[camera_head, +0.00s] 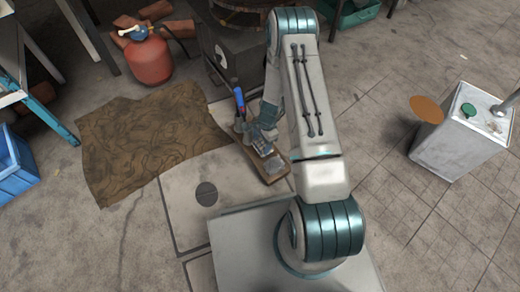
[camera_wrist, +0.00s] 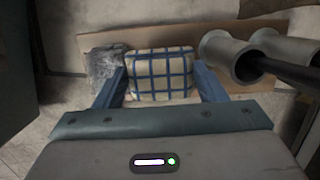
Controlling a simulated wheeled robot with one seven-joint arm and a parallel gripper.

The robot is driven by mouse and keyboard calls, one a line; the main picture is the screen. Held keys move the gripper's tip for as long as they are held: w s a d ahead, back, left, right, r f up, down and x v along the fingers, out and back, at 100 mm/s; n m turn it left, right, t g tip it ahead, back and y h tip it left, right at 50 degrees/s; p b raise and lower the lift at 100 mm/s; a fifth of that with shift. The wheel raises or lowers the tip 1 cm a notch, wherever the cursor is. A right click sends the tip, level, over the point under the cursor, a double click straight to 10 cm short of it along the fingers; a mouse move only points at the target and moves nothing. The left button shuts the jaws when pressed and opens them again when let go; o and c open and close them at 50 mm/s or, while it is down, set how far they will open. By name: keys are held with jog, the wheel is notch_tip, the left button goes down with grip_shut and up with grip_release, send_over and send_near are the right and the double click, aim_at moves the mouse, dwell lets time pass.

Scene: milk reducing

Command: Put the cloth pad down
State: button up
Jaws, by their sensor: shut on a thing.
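The cloth pad (camera_wrist: 160,73), cream with a blue check, sits between the two blue fingers of my gripper (camera_wrist: 160,80) in the wrist view. My gripper is shut on it. Beyond and below the pad lies a brown board (camera_wrist: 100,41); I cannot tell whether the pad touches it. In the head view my gripper (camera_head: 256,130) is over the far end of the narrow board (camera_head: 278,182), and the pad is too small to make out surely there.
A crinkled grey packet (camera_wrist: 102,66) lies left of the pad. Metal cylinders (camera_wrist: 232,62) with a dark rod stand close on the right. In the head view are a blue-handled tool (camera_head: 238,97), a brown cloth (camera_head: 145,140), a red gas bottle (camera_head: 148,60) and a white can (camera_head: 455,140).

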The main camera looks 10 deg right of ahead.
aim_at(262, 143)
jog(key=shift+a+f, duration=0.2)
jog(key=shift+f+b, duration=1.15)
jog(key=shift+f, duration=0.75)
jog(key=shift+f, duration=0.15)
jog(key=o, duration=1)
